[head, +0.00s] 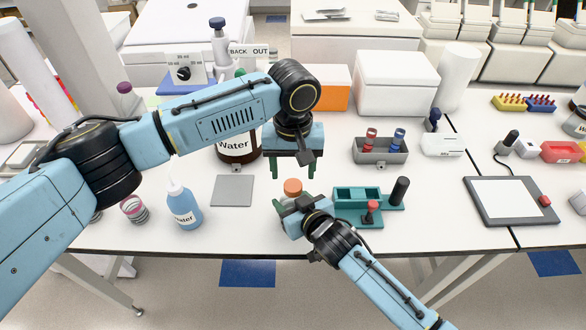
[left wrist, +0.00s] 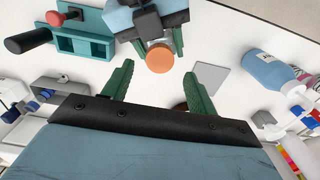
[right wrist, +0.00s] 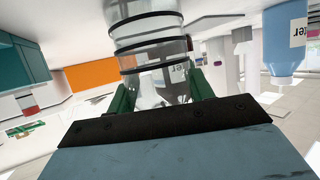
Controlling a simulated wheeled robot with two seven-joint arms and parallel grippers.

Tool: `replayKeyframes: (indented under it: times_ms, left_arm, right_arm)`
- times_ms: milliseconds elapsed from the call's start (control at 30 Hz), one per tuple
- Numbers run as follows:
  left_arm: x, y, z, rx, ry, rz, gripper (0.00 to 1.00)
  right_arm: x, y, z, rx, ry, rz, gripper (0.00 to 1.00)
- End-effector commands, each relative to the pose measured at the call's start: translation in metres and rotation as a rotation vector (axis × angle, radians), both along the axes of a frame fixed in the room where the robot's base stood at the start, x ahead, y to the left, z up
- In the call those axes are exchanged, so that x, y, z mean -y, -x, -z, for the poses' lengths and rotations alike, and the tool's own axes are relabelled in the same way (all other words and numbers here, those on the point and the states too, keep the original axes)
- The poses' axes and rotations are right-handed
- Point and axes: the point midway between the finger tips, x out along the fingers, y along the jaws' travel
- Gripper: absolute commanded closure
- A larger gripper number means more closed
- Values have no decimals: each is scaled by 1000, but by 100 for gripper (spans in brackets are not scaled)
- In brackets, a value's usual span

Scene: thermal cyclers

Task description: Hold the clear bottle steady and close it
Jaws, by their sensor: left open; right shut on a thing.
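The clear bottle (right wrist: 150,45) shows in the right wrist view as a see-through body with dark rings, between the green fingers of my right gripper (right wrist: 155,92), which is shut on it. In the head view an orange cap (head: 292,186) shows at the bottle's place, just beyond the right gripper. The cap also shows from above in the left wrist view (left wrist: 160,58). Whether it is tight cannot be told. My left gripper (head: 292,172) is open and empty, its fingers pointing down, above and slightly behind the cap.
A teal holder (head: 357,196) with a red-knobbed part stands to the right. A grey square pad (head: 232,190) and a blue wash bottle (head: 184,205) are to the left. A brown Water bottle (head: 236,150) stands behind, partly hidden by my left arm. A grey tube rack (head: 380,156) stands back right.

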Motion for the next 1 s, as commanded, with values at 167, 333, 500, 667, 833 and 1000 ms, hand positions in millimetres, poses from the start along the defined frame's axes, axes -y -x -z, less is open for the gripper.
replayKeyframes:
  times_ms: [167, 333, 500, 667, 833, 1000]
  left_arm:
    - [0, 0, 0, 0, 0, 0, 20]
    - [0, 0, 0, 0, 0, 0, 16]
    - [0, 0, -2, 1, 1, 0, 16]
    - [0, -1, -22, 3, 2, 1, 16]
    - [0, -1, -58, 4, 2, 2, 16]
    - [1, 0, -92, 3, 2, 1, 16]
  right_arm:
    - [0, 0, 0, -1, 1, 0, 100]
    - [0, 0, 0, -1, 1, 0, 100]
    - [0, 0, 0, -1, 1, 0, 100]
    - [0, 0, 0, -1, 1, 0, 100]
    - [0, 0, 0, -1, 1, 0, 100]
    - [0, 0, 0, -1, 1, 0, 100]
